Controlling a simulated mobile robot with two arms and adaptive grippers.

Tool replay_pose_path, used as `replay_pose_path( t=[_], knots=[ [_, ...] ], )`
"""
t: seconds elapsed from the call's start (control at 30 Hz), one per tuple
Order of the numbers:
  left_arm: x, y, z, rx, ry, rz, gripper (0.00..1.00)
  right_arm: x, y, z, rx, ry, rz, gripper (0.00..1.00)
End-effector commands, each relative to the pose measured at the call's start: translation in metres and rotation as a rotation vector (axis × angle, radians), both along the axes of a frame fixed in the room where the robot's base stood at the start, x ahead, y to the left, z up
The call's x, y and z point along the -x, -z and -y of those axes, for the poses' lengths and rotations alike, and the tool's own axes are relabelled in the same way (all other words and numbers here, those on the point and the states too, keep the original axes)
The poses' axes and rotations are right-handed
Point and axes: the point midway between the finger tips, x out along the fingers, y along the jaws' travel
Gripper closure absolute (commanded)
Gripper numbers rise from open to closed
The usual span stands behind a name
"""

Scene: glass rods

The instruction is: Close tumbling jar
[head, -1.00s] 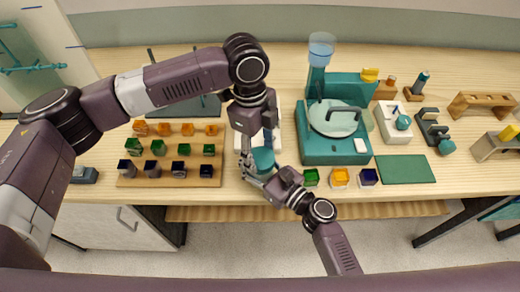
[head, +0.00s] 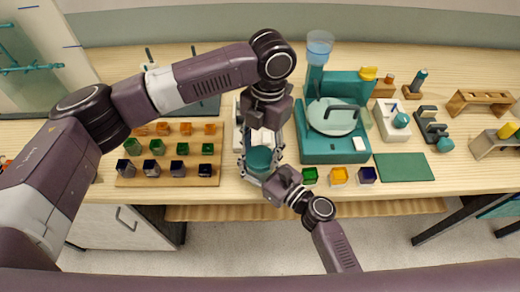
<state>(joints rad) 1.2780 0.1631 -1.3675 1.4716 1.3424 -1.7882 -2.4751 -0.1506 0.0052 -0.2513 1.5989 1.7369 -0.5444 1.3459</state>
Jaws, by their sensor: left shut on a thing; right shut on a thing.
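The tumbling jar (head: 259,158) is at the front edge of the table, left of the teal machine, with a teal top. Its lower part is mostly hidden by my grippers. My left gripper (head: 262,152) comes down from above, its fingers on both sides of the jar's teal lid, shut on it. My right gripper (head: 264,179) reaches in from the lower right and is shut on the jar from the front. I cannot tell whether the lid is seated on the rim.
A wooden board (head: 128,170) with several coloured cubes lies to the left. The teal machine (head: 333,150) with a round pan stands to the right. Three small cubes (head: 339,176) sit at its front edge. A green mat (head: 404,167) lies farther right.

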Motion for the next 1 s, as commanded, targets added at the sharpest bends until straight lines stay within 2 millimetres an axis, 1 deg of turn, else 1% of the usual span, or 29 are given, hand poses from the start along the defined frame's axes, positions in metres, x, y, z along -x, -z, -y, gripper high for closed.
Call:
replay_pose_path(
  t=[0.03,0.1,0.2,0.3,0.4,0.63,0.67,0.8,1.0],
  knots=[
    [0.0002,-0.0007,0.0002,-0.002,0.097,0.001,0.58,0.0001,0.001,0.0006,0.001,0.001,-0.002,1.0],
    [0.0001,-0.0008,0.0004,-0.001,0.225,0.002,0.58,0.0001,0.0011,0.0006,0.001,0.001,-0.002,1.0],
    [0.0002,-0.0008,0.0007,0.0,0.366,0.001,0.58,0.0001,0.0011,0.0006,0.001,0.001,-0.002,1.0],
    [0.0004,-0.0008,0.0008,-0.001,0.447,0.0,0.58,0.0001,0.0011,0.0006,0.001,0.001,-0.002,1.0],
    [0.0004,-0.0007,0.0007,-0.001,0.475,-0.001,0.58,0.0001,0.0012,0.0006,0.001,0.001,-0.002,1.0],
    [0.0003,-0.0008,0.0006,-0.001,0.474,-0.001,0.58,0.0001,0.0012,0.0007,0.001,0.001,-0.002,1.0],
    [0.0003,-0.0008,0.0005,-0.001,0.473,-0.001,0.48,0.0001,0.0012,0.0007,0.001,0.001,-0.002,1.0],
    [0.0003,-0.0006,0.0006,0.0,0.473,-0.001,0.33,0.0002,0.0013,0.0006,0.001,0.001,-0.003,1.0],
    [0.0007,-0.0001,0.0006,0.001,0.471,-0.002,0.33,0.0002,0.0013,0.0005,0.001,0.001,-0.002,1.0]
  ],
)
